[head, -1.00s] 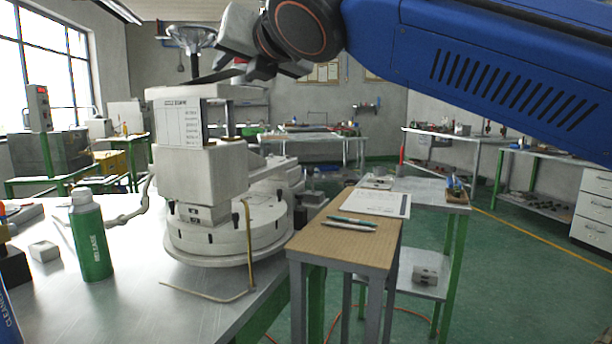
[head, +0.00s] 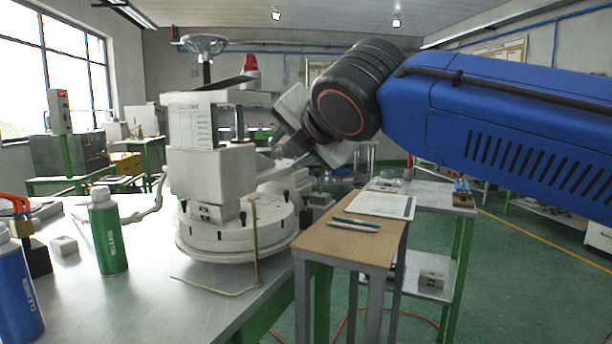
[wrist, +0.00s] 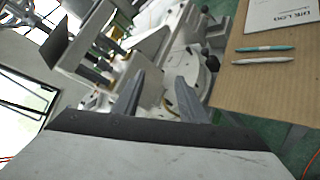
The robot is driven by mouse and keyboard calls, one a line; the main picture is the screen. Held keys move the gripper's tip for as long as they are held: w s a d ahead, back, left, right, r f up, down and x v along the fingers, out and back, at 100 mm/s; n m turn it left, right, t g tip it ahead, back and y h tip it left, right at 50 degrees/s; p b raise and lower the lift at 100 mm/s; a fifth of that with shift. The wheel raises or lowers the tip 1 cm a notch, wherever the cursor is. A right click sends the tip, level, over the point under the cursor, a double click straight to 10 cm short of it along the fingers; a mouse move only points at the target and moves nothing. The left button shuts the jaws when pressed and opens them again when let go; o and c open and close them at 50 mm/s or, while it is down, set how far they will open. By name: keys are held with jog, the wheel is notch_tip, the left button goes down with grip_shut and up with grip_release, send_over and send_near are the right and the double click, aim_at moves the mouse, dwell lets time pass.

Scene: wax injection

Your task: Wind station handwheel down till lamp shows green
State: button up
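The grey handwheel (head: 203,44) sits on a dark upright shaft at the top of the pale wax station (head: 210,165), left of my arm. My gripper (head: 272,160) is right of the station's upper body and well below the handwheel, not touching the wheel. In the wrist view its two fingers (wrist: 159,80) stand apart with nothing between them, in front of the station's posts and round base. No green light shows.
A green bottle (head: 108,235) and a blue bottle (head: 18,290) stand on the metal bench. A brown-topped stand (head: 345,238) with pens and a paper sheet (head: 385,205) is close on the right. A control box (head: 60,112) with a small red display stands at left.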

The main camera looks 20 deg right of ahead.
jog(key=shift+s+d+f+m+g+h, duration=0.15)
jog(key=shift+s+d+f+m, duration=0.25)
jog(key=shift+f, duration=0.4)
jog(key=shift+s+d+f+m+g+h, duration=0.1)
jog(key=shift+s+d+f+m+g, duration=0.2)
jog(key=shift+f+m, duration=0.35)
jog(key=shift+s+d+f+m+g+h, duration=0.15)
jog(key=shift+d+f+m, duration=0.25)
jog(key=shift+f, duration=0.5)
